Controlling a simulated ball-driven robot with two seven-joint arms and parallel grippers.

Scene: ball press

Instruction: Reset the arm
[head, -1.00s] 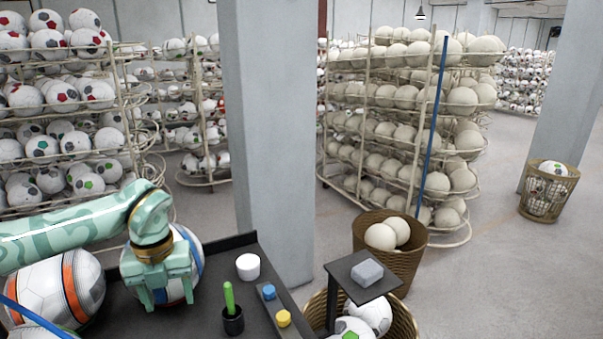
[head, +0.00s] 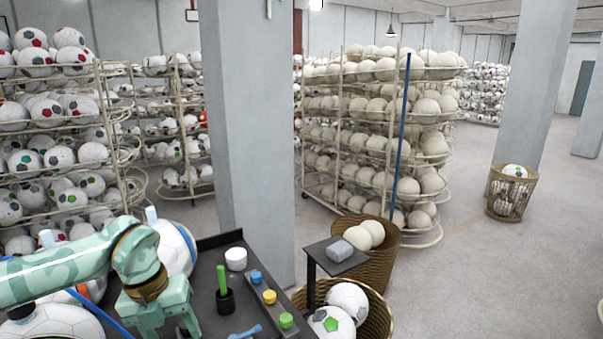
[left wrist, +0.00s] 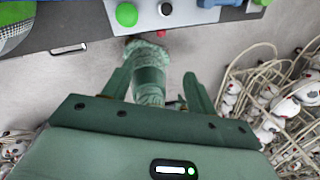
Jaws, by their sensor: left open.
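My left arm, pale green, comes in from the left in the head view. Its gripper (head: 169,328) points down over the dark bench (head: 207,268), fingers apart, with nothing seen between them. In the left wrist view both fingers (left wrist: 157,90) are spread wide. A green arm part of mine shows beyond and between them, with grey floor around it. The bench edge (left wrist: 75,30) crosses the top of that view. My right gripper cannot be made out in either view.
The bench holds a white pot (head: 236,259), a green stick in a black cup (head: 225,302) and coloured buttons (head: 269,297). A small stand (head: 322,262) and wicker baskets (head: 375,268) are to the right.

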